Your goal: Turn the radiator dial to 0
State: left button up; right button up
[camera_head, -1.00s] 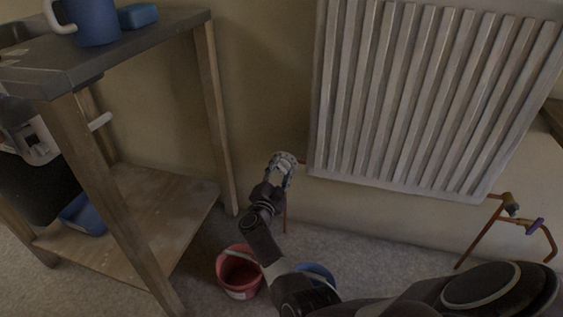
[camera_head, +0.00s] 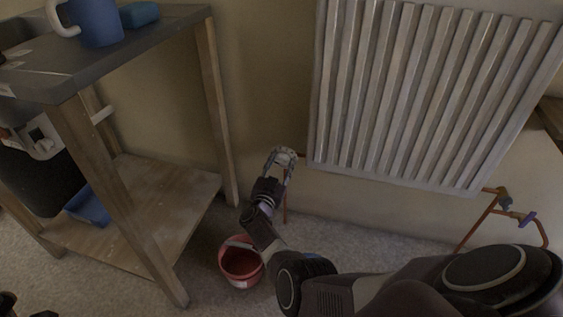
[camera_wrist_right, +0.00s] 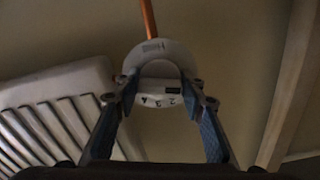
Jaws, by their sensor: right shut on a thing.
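The radiator dial (camera_wrist_right: 161,68) is a round white-grey knob with dark numerals, among them 2, 3 and 4, on its near rim; a small dark mark sits beside them. It also shows in the head view (camera_head: 285,154), low beside the radiator's left edge. My right gripper (camera_head: 280,165) reaches up to it from below. In the right wrist view its two blue-padded fingers (camera_wrist_right: 160,90) are shut on opposite sides of the dial. Dark parts at the head view's bottom left corner may be my left gripper (camera_head: 25,309); they are mostly cut off.
The white ribbed radiator (camera_head: 420,95) hangs on the wall, with copper pipes and a valve (camera_head: 506,203) at its right. A wooden table (camera_head: 211,110) stands left, holding a blue mug (camera_head: 97,22). A red bucket (camera_head: 240,262) stands on the floor below my arm.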

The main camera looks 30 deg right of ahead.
dwell(0.3)
jog(key=o, duration=1.1)
jog(key=shift+o, duration=0.2)
